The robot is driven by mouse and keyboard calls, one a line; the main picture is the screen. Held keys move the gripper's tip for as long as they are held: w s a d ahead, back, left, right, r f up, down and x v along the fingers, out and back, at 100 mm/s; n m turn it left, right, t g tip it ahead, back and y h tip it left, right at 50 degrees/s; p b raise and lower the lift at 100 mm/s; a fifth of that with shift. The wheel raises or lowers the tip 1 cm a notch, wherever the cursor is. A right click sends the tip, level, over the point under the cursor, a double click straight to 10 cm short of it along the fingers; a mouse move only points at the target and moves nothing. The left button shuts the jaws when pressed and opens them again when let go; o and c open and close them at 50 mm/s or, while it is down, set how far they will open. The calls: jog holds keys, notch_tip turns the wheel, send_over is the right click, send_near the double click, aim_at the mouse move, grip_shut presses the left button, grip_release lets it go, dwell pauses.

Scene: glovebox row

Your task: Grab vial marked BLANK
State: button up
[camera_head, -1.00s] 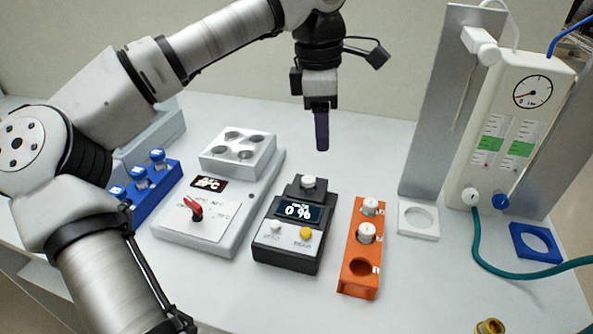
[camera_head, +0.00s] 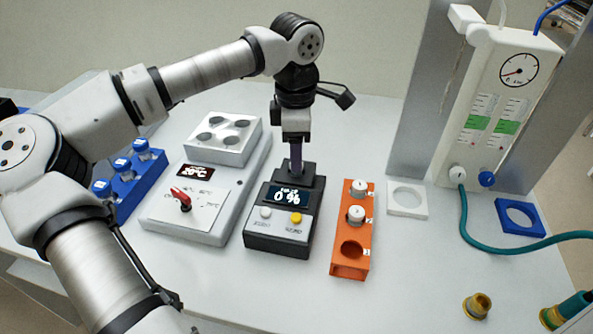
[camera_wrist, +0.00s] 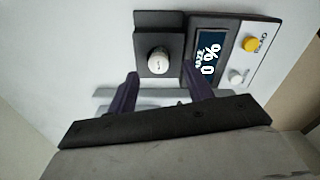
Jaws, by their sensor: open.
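No BLANK label is readable on any vial. A white-capped vial (camera_wrist: 158,60) sits in the well of the dark meter (camera_head: 277,232); its cap mark is too small to read. My gripper (camera_head: 296,168) is over that well, and in the head view it hides the cap. In the wrist view my gripper (camera_wrist: 160,93) is open and empty, with the cap just beyond the fingertips, between their lines. Two other white-capped vials, one at the back (camera_head: 358,187) and one in the middle (camera_head: 355,214), stand in the orange rack (camera_head: 349,270); its front hole is empty.
A grey heater block (camera_head: 222,138) stands left of the meter, with a blue rack (camera_head: 140,183) of blue-capped vials beyond. At right are a white ring holder (camera_head: 407,212), a blue ring holder (camera_head: 520,230), a flowmeter panel (camera_head: 497,110) and a teal hose (camera_head: 520,243).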

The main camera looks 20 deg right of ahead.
aim_at(296, 174)
jog(key=shift+w+d+f, duration=0.1)
jog(key=shift+f, duration=1.65)
jog(key=c, duration=1.1)
jog(key=shift+o, duration=0.2)
jog(key=shift+r, duration=0.15)
